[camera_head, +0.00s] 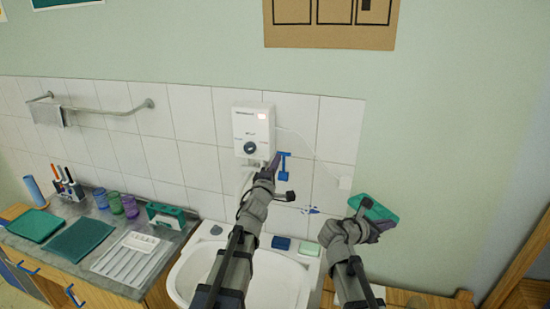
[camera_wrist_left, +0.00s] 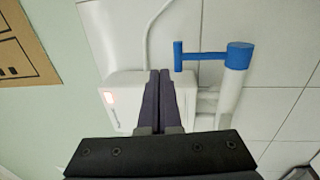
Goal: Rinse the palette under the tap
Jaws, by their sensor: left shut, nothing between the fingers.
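A green, flat palette (camera_head: 378,210) is held by my right gripper (camera_head: 364,208), to the right of the basin, partly hidden by the gripper. The white basin (camera_head: 285,285) stands below, partly covered by my left arm. The tap has a blue lever (camera_head: 284,168) at the wall; in the left wrist view the blue lever (camera_wrist_left: 212,54) sits on a white pipe. My left gripper (camera_head: 272,165) is shut and empty just left of the blue lever. Its closed dark fingers (camera_wrist_left: 160,85) show in the left wrist view, beside the lever and in front of the white heater.
The white water heater (camera_head: 253,130) hangs on the tiled wall above the basin. A dark blue block (camera_head: 281,243) and a green block (camera_head: 309,248) lie on the basin rim. The left counter holds a drying rack (camera_head: 125,258), cups (camera_head: 115,202) and green mats (camera_head: 80,240).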

